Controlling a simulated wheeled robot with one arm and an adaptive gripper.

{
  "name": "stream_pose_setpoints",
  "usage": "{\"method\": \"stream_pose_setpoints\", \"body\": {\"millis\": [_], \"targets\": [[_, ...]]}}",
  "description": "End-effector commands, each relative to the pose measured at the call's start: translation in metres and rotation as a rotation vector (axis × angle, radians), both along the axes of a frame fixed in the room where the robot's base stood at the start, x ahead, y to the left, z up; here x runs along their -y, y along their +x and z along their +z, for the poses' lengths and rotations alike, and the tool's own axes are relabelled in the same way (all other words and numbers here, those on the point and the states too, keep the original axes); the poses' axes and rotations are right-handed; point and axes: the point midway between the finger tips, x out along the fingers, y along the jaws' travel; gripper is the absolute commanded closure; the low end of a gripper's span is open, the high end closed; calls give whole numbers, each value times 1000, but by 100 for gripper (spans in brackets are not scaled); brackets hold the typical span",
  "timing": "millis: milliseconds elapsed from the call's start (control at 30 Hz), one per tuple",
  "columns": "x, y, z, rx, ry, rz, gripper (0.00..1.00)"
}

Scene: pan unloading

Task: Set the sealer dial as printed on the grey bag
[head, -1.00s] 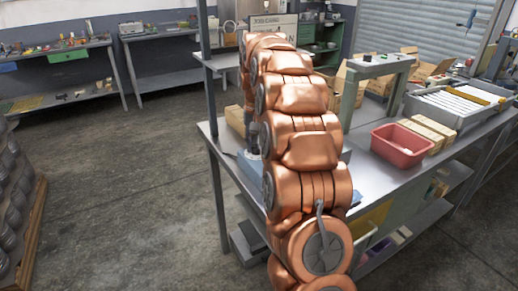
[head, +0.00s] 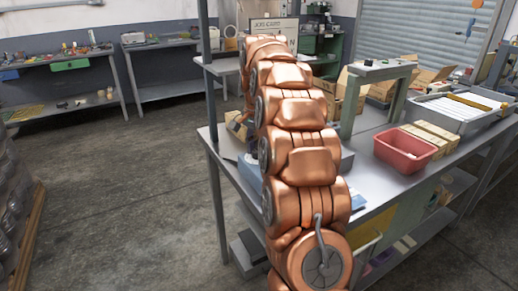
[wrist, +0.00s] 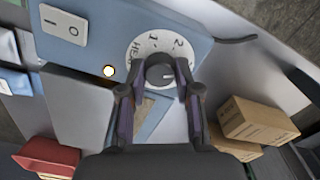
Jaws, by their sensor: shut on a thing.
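The sealer's blue front panel (wrist: 108,35) fills the upper part of the wrist view. Its round white dial plate (wrist: 138,52) carries the digits 1 and 2 and partly hidden lettering. A dark knob (wrist: 160,72) sits at the middle of the plate. My gripper (wrist: 157,84) is shut on the knob, with one finger on each side. In the head view my copper arm hides the gripper and most of the sealer; a blue part (head: 249,172) shows beside it. I cannot make out the grey bag or its print.
Cardboard boxes (wrist: 252,119) stand at right in the wrist view. A red bin (head: 405,155) stands on the grey bench (head: 375,182). A job card (head: 274,33) stands behind my arm.

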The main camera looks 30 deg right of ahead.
Motion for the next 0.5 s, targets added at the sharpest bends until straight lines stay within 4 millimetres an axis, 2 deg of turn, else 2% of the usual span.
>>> {"method": "stream_pose_setpoints", "body": {"millis": [433,467,500], "targets": [[3,0,2,5,-7,-14,100],[3,0,2,5,-7,-14,67],[3,0,2,5,-6,-14,62]]}}
